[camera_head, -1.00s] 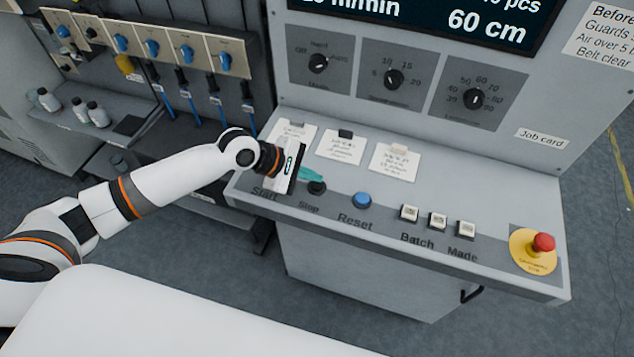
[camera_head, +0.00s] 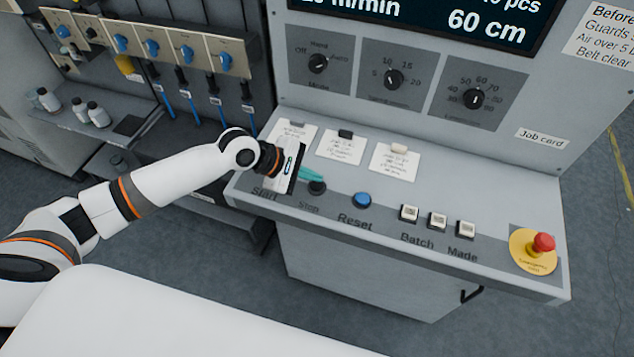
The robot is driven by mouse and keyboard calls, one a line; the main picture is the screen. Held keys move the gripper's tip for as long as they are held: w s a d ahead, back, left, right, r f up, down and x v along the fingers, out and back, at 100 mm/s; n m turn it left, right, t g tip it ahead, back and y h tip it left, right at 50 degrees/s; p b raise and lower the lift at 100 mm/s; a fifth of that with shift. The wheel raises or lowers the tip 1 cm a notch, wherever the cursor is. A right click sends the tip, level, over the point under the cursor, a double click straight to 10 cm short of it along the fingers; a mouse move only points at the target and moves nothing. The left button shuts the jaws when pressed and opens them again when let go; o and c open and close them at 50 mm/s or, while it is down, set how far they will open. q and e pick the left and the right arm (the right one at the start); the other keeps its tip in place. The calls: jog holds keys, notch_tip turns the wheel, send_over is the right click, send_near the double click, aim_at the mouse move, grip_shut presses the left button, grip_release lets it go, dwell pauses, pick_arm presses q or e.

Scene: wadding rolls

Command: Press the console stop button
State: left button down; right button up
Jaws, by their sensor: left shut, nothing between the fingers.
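The stop button (camera_head: 317,188) is a black round button on the sloping console (camera_head: 480,196), above the label "Stop". My left gripper (camera_head: 311,174) is shut and empty, with its teal fingertips just above and behind the stop button in the camera_head view. I cannot tell whether the fingertips touch the button. The start button is hidden behind my left gripper's body, above the "Start" label (camera_head: 265,193). My right gripper is not in view.
To the right are a blue reset button (camera_head: 362,200), white batch and made buttons (camera_head: 437,221) and a red emergency stop (camera_head: 543,242) on a yellow plate. Paper cards (camera_head: 395,163) lie behind the buttons. Dials (camera_head: 394,79) and a screen (camera_head: 450,15) are above.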

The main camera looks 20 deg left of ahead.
aim_at(311, 186)
pick_arm(q)
jog(key=shift+f, duration=0.15)
jog(key=shift+f+p, duration=0.15)
jog(key=shift+p, duration=0.15)
jog(key=shift+f, duration=0.1)
jog(key=shift+f, duration=0.5)
dwell(0.6)
jog(key=shift+r, duration=0.1)
jog(key=shift+r+p, duration=0.75)
jog(key=shift+p, duration=0.55)
notch_tip(311, 186, up, 5)
jog(key=p, duration=0.6)
jog(key=shift+r, duration=0.1)
